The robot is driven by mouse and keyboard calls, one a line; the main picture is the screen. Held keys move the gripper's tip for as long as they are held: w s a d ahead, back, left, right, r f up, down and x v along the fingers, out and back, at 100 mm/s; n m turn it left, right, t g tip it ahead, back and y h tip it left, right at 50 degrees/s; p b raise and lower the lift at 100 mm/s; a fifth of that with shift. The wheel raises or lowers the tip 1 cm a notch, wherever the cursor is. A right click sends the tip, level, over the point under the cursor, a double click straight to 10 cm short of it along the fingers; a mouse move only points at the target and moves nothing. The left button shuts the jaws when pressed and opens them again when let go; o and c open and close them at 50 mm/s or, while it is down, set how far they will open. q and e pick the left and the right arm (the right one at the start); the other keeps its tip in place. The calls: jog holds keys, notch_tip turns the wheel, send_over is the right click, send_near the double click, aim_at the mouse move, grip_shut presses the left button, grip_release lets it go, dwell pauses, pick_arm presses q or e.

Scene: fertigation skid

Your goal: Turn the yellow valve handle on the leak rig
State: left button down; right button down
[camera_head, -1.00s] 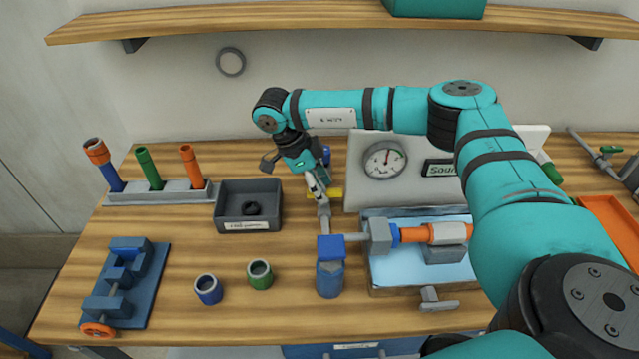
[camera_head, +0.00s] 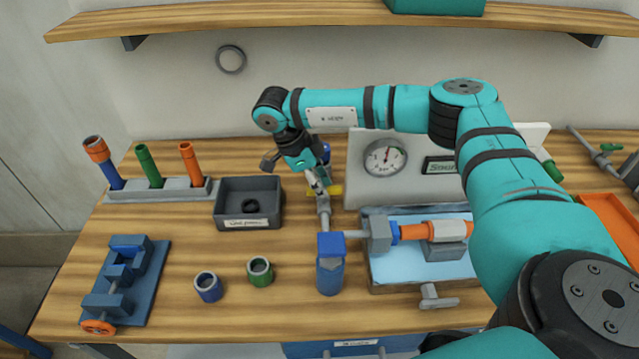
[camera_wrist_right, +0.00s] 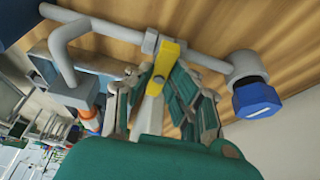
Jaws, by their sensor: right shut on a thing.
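The yellow valve handle (camera_head: 336,191) shows partly beside my right gripper (camera_head: 318,184) in the head view, and the gripper hides the rest. In the right wrist view the handle (camera_wrist_right: 167,57) stands out from a grey pipe (camera_wrist_right: 196,56), and my right gripper (camera_wrist_right: 166,84) is shut on it, with fingers on both sides. The leak rig's pipe (camera_head: 324,220) runs forward to a blue fitting (camera_head: 330,245), then right to an orange coupling (camera_head: 412,234) above a blue tray (camera_head: 375,280). My left gripper is not in view.
A gauge panel (camera_head: 419,193) stands behind the rig. An open dark bin (camera_head: 222,208) is close left of my gripper. A vise (camera_head: 126,280), a blue ring (camera_head: 208,288) and a green ring (camera_head: 260,272) stand at the front left. The wood between them is clear.

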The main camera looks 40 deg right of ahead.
jog(key=n+b, duration=0.1)
jog(key=n, duration=0.1)
jog(key=n+t, duration=0.1)
jog(key=n, duration=0.1)
jog(key=shift+s+f+t+b, duration=0.1)
jog(key=shift+s+t+b, duration=0.05)
jog(key=shift+t+b, duration=0.2)
jog(key=n+t+b, duration=0.1)
jog(key=n+b, duration=0.1)
jog(key=n, duration=0.2)
jog(key=shift+s, duration=0.15)
jog(key=n+b, duration=0.1)
jog(key=n+t+b, duration=0.1)
jog(key=n, duration=0.1)
jog(key=n+t+b, duration=0.1)
jog(key=n, duration=0.1)
jog(key=shift+s+b, duration=0.25)
jog(key=shift+b, duration=0.1)
jog(key=n+t+y+b, duration=0.1)
jog(key=n+b, duration=0.1)
jog(key=n, duration=0.2)
jog(key=shift+s+d, duration=0.1)
jog(key=shift+d, duration=0.05)
jog(key=shift+n+t+y+b, duration=0.25)
jog(key=shift+n+y+b, duration=0.1)
jog(key=shift+n+y, duration=0.05)
jog(key=c, duration=1.2)
grip_release()
jog(key=shift+c, duration=0.2)
jog(key=shift+r, duration=0.2)
